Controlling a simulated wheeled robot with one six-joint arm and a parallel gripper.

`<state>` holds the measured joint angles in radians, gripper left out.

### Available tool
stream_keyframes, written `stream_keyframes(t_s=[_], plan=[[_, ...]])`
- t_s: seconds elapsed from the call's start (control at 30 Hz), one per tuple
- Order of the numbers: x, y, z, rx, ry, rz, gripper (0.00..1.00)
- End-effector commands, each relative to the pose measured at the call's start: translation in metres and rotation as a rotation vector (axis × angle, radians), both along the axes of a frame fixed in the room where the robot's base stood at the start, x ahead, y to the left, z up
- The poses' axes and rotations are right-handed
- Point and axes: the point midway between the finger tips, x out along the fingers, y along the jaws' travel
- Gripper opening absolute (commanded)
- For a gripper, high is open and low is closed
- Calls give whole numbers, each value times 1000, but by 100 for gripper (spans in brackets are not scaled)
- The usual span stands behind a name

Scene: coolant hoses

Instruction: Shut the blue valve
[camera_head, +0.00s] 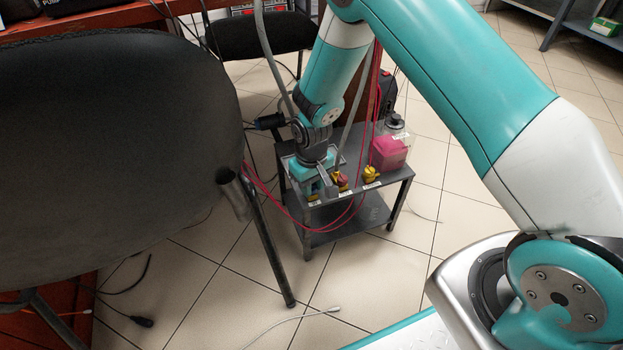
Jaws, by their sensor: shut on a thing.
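My gripper (322,190) points down at the front left of a small grey metal cart. It is shut on the leftmost valve, taken to be the blue valve, whose brass body (312,197) shows just below the fingers. The handle of this valve is hidden by my gripper, so its colour and angle cannot be told. Close to the right of my gripper stands a brass valve with a red handle (343,181). Further right is a valve with a yellow handle (371,173). Small white labels lie in front of the valves.
The cart (400,172) also carries a container of pink liquid (389,151) at its right. Thin red hoses (362,110) hang around it. A black chair (120,140) fills the left foreground. The tiled floor at right is mostly clear.

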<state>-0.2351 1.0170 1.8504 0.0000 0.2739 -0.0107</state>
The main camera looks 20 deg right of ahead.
Motion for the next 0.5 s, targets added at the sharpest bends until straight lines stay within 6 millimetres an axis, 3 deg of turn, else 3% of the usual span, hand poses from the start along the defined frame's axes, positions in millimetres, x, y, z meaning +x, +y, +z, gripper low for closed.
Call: stream_keyframes(t_s=[0.2,0.23,0.3,0.5], plan=[[0,0,0,0,0,-1,4],[0,0,0,0,0,-1,35],[0,0,0,0,0,-1,51],[0,0,0,0,0,0,53]])
